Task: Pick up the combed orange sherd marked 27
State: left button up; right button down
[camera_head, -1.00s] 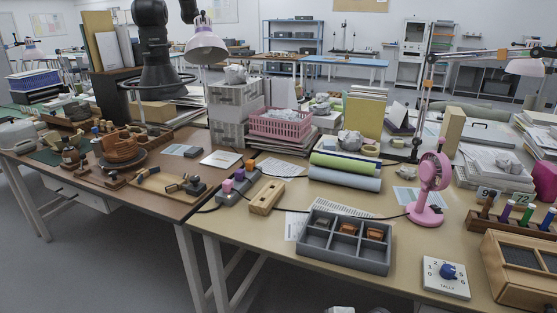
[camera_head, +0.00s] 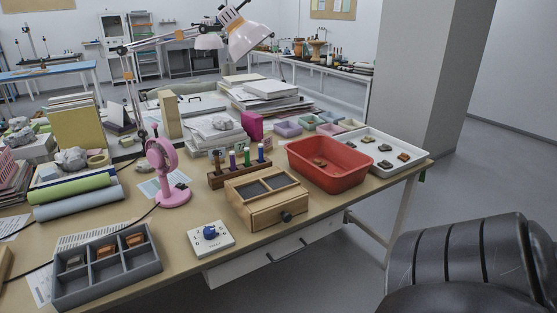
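Several small sherds lie in a white tray at the table's right end, among them an orange-brown sherd (camera_head: 404,157) and a darker one (camera_head: 384,164). A brownish sherd (camera_head: 319,162) lies in the red tub. Orange sherds (camera_head: 134,240) and a grey-brown one (camera_head: 74,261) sit in the grey compartment box at the left. Marks and combing are too small to read, so I cannot tell which sherd is 27. Neither gripper is in view; a black part of my own body shows at lower right.
The red tub (camera_head: 331,179) stands beside the white tray (camera_head: 371,142). A wooden box with a knob (camera_head: 267,206), a white dial (camera_head: 211,239), a pink fan (camera_head: 164,187) and the grey box (camera_head: 107,279) stand along the front. A grey pillar (camera_head: 425,80) rises behind the tray.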

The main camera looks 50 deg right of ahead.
aim_at(319, 162)
jog(key=z, duration=3.3)
jog(key=i, duration=2.65)
jog(key=u, duration=3)
